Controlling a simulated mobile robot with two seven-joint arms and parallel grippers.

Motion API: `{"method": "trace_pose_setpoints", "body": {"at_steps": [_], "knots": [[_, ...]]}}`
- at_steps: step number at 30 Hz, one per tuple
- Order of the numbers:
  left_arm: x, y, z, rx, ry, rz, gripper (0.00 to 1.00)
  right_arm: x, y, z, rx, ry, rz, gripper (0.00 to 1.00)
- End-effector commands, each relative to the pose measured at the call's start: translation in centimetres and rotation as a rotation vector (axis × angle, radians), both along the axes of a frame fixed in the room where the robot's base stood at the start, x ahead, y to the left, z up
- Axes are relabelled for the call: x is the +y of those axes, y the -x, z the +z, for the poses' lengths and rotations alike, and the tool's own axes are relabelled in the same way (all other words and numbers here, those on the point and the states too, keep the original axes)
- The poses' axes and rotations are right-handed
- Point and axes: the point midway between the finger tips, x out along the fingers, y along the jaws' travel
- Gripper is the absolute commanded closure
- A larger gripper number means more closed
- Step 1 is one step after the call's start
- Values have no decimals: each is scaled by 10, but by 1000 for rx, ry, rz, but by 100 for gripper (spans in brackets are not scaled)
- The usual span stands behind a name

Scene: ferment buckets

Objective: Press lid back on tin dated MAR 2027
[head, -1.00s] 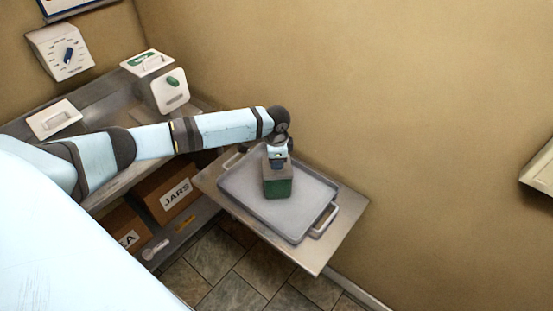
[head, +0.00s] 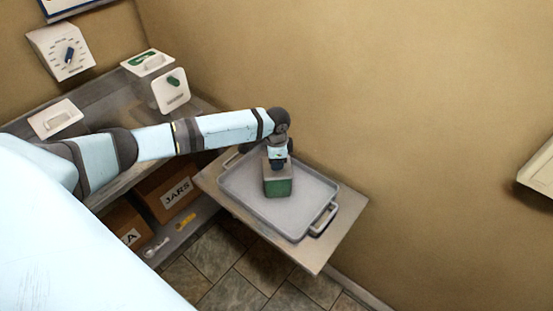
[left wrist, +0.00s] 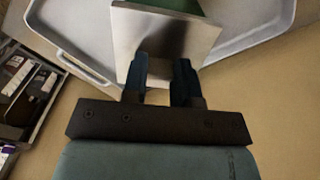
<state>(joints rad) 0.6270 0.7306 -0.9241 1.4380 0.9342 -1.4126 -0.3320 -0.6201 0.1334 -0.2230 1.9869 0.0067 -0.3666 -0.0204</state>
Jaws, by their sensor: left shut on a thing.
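A green tin (head: 278,188) stands on the grey tray. A square grey lid (head: 276,171) shows at its top. My left gripper (head: 277,162) comes down onto the lid from above and is shut on it. In the left wrist view the two dark fingers (left wrist: 159,82) reach the pale metal lid (left wrist: 150,40), with a little green beyond it. What lies between the fingertips is hidden. I cannot tell whether the lid sits fully down on the tin. No date is readable on the tin. My right gripper is not in view.
The tray (head: 305,185) has a raised rim and handles, and rests on a side board (head: 345,220). The tray is bare around the tin. A JARS box (head: 172,190) sits below. A wall stands behind.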

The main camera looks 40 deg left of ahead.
Motion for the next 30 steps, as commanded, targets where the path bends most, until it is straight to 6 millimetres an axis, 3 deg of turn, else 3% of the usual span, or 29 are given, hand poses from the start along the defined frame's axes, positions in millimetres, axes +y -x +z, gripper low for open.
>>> {"method": "trace_pose_setpoints", "body": {"at_steps": [14, 15, 18, 23, 24, 27, 30], "knots": [[0, 0, -1, 0, 0, 0, 96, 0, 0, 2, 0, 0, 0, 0], [0, 0, -1, 0, 0, 0, 64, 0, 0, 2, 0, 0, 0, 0], [0, 0, -1, 0, 0, 0, 43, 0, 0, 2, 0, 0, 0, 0], [0, 0, -1, 0, 0, 0, 43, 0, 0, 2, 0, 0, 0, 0], [0, 0, -1, 0, 0, 0, 41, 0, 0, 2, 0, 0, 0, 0], [0, 0, -1, 0, 0, 0, 18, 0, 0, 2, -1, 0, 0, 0], [0, 0, -1, 0, 0, 0, 18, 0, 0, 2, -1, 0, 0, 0]]}}
